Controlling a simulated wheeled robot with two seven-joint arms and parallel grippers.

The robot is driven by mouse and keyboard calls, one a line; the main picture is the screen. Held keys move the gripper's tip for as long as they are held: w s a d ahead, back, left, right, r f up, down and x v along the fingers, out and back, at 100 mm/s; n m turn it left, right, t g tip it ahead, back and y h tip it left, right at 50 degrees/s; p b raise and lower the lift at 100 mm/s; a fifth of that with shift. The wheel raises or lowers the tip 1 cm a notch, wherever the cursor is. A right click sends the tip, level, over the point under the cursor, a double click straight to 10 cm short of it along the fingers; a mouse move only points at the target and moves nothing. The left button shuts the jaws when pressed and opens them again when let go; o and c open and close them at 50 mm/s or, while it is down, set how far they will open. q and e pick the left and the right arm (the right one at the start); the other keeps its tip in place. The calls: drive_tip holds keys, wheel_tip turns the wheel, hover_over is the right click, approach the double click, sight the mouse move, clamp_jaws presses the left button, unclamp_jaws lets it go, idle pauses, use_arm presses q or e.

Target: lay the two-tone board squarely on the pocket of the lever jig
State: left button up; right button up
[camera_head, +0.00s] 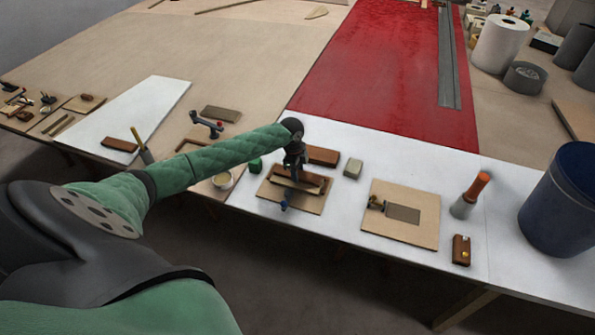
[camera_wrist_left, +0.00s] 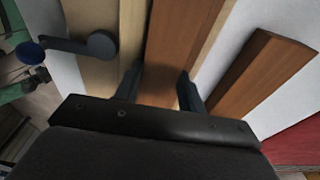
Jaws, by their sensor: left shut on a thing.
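My left gripper (camera_head: 296,172) points down over a wooden jig plate (camera_head: 313,208) near the table's front edge. It is shut on a brown board, the two-tone board (camera_head: 300,184), which lies lengthwise across the plate. In the left wrist view the board (camera_wrist_left: 182,45) runs between the two fingers (camera_wrist_left: 158,88), with pale wood on both sides. The lever jig's blue-knobbed lever (camera_head: 284,205) is at the plate's front; it also shows at the left wrist view's upper left (camera_wrist_left: 72,43). The board and gripper hide the pocket. I cannot tell whether the board touches it. My right gripper is not in view.
A brown block (camera_head: 323,156) and a grey-green block (camera_head: 353,168) stand close behind the jig. A second plate (camera_head: 425,235) with a dark rectangle lies to the right. Beyond are an orange-handled tool (camera_head: 476,186) and a blue bin (camera_head: 560,205). A green jar (camera_head: 255,166) stands left.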

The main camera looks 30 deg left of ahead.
use_arm(q)
drive_tip(key=o, duration=1.1)
drive_tip(key=shift+r, duration=0.35)
drive_tip(key=r+b, duration=0.1)
drive_tip(key=r, duration=0.2)
drive_tip(key=a+r+b, duration=0.1)
drive_tip(key=r, duration=0.1)
drive_tip(key=shift+r+b, duration=0.3)
drive_tip(key=shift+r, duration=0.05)
drive_tip(key=r, duration=0.2)
drive_tip(key=r+b, duration=0.1)
drive_tip(key=r, duration=0.2)
drive_tip(key=shift+s+a+r, duration=0.15)
drive_tip(key=shift+a+r, duration=0.05)
drive_tip(key=shift+r, duration=0.15)
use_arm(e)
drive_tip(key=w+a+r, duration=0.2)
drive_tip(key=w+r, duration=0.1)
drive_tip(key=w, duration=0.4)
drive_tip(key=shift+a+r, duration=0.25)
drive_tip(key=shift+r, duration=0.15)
